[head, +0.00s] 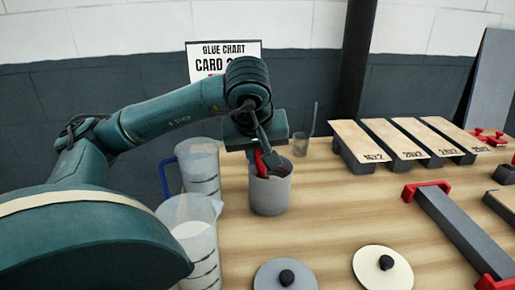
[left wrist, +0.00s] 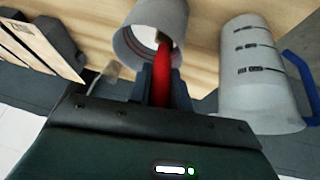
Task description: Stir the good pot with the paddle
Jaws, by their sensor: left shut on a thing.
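The grey pot (head: 270,196) stands upright on the wooden table, uncovered, near the middle of the head view. My left gripper (head: 264,146) is above its rim, shut on the red paddle (head: 260,164). The paddle points down into the pot's mouth; its lower end is hidden inside in the head view. In the left wrist view the red paddle (left wrist: 162,80) runs from between the fingers (left wrist: 163,92) into the pot (left wrist: 160,14), which has something pale inside. My right gripper is not in view.
Two clear measuring jugs, one blue-handled (head: 200,172) and one nearer (head: 196,238), stand left of the pot. A grey lid (head: 270,280) and a cream lid (head: 372,274) lie in front. A small beaker (head: 300,146) with a rod stands behind. Labelled boards (head: 372,142) and a red-ended bar (head: 462,228) are right.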

